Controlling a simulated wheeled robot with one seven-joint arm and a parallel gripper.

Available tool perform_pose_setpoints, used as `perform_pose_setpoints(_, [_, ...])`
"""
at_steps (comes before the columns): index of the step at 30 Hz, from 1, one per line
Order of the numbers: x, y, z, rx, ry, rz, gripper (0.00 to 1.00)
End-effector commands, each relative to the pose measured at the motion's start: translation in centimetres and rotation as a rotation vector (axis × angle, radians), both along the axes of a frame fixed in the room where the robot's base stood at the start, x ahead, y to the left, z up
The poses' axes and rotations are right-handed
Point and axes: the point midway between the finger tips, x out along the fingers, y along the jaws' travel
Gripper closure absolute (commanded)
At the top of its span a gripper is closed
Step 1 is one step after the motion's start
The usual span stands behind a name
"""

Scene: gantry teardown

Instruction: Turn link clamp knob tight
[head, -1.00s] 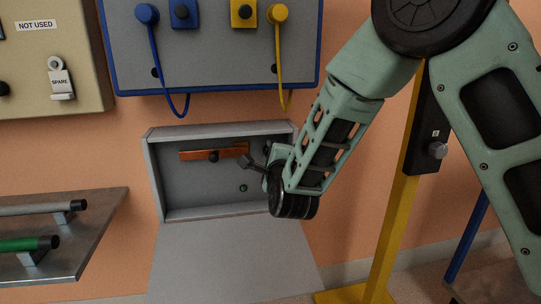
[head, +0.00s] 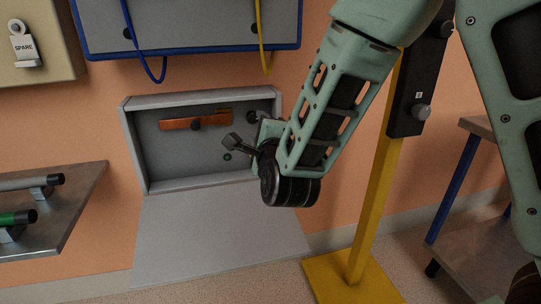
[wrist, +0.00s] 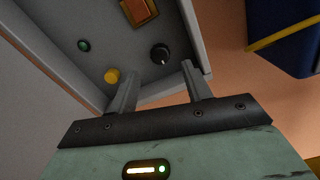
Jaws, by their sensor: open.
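An orange-brown link bar (head: 180,124) lies across the back of an open grey box (head: 160,168), with a black knob (head: 196,126) at its middle. A dark round knob (head: 252,117) sits right of the bar. In the wrist view, one end of the bar (wrist: 138,10) shows near a black knob (wrist: 160,53) with a pale mark. I cannot tell for sure which is the clamp knob. My gripper (wrist: 160,73) is open and empty, its fingers apart at the box, with the black knob beyond the gap. In the head view my wrist hides part of the box's right side.
A yellow knob (wrist: 112,76) is beside the left finger, and a green button (wrist: 84,45) is farther left. The box wall (wrist: 195,45) is close to the right finger. A yellow post (head: 376,210) stands right of my arm. A shelf (head: 75,205) is at left.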

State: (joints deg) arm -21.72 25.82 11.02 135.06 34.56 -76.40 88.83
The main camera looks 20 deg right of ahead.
Motion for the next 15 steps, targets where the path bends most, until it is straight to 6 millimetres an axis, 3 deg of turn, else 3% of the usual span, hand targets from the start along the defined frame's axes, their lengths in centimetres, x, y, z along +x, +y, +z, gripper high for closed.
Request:
perform_pose_setpoints(9, [-7.8, 0.3, -0.3, 0.0, -0.001, 0.004, 0.51])
perform_pose_setpoints(15, [-8.3, 0.2, -0.6, 0.001, -0.005, -0.008, 0.51])
